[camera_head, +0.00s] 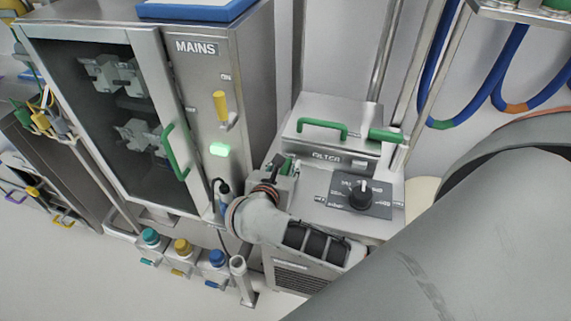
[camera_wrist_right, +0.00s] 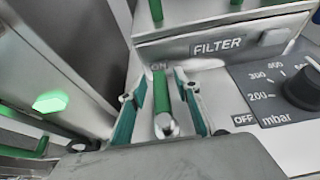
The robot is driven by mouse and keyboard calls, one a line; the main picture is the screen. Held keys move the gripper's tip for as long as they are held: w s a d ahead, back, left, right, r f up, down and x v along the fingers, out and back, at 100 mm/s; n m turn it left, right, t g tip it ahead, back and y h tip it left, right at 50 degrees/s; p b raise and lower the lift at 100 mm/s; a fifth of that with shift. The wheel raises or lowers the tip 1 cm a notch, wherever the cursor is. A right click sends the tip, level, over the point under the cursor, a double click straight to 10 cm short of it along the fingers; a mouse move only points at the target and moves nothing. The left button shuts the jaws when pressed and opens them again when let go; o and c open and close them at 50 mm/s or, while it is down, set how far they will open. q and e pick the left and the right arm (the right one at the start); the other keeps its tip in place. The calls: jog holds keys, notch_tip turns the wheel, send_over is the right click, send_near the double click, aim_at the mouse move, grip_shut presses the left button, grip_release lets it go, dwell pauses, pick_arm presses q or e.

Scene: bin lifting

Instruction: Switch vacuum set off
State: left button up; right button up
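The vacuum set (camera_head: 318,218) is a steel box with a FILTER drawer, a black mbar dial (camera_head: 360,195) and a green lever (camera_wrist_right: 163,92). In the right wrist view the lever stands beside an ON label, its rounded metal end toward the camera. An OFF label sits right of it by the dial. My right gripper (camera_wrist_right: 160,112) is open, with one teal finger pad on each side of the lever and gaps between. In the head view my right gripper (camera_head: 284,169) reaches the box's left part and hides most of the lever. My left gripper is not in view.
The MAINS cabinet (camera_head: 230,75) with a yellow switch (camera_head: 220,106), a lit green lamp (camera_head: 220,150) and a green door handle (camera_head: 174,152) stands close at left. The FILTER drawer's green handle (camera_head: 322,126) is behind. Blue hoses (camera_head: 436,60) hang at upper right.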

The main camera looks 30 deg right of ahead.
jog(key=shift+w+d, duration=0.15)
jog(key=shift+c, duration=0.4)
grip_shut()
